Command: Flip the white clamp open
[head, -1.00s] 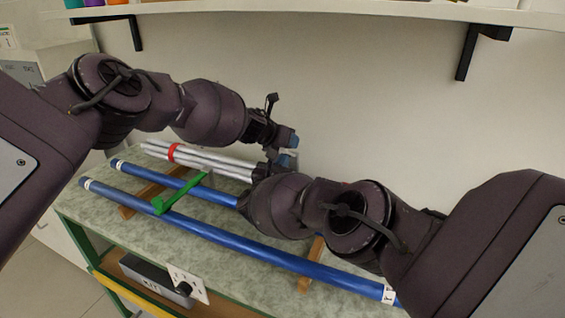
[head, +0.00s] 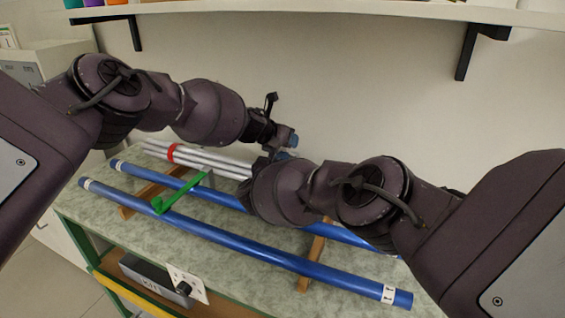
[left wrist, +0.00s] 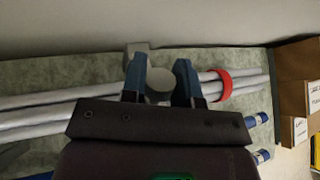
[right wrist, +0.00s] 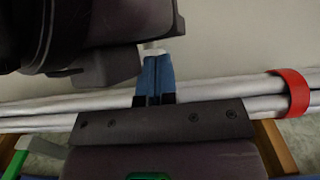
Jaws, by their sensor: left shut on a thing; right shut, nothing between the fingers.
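The white clamp (left wrist: 158,82) shows in the left wrist view as a pale rounded part between the fingers, with a pale block behind it, at the silver rods (left wrist: 60,105). My left gripper (left wrist: 160,78) is shut on this pale part. In the head view its blue tips (head: 290,140) are over the right part of the rods. My right gripper (right wrist: 157,75) is shut and empty, its tips by a small pale bit of the clamp (right wrist: 152,47); I cannot tell whether they touch. In the head view my arms hide the clamp.
A red clamp (head: 173,153) is around the silver rods further left. Two blue rods (head: 230,240) lie in front across wooden supports (head: 313,262), with a green clamp (head: 182,193) over them. A wall stands close behind; a shelf (head: 330,12) hangs above.

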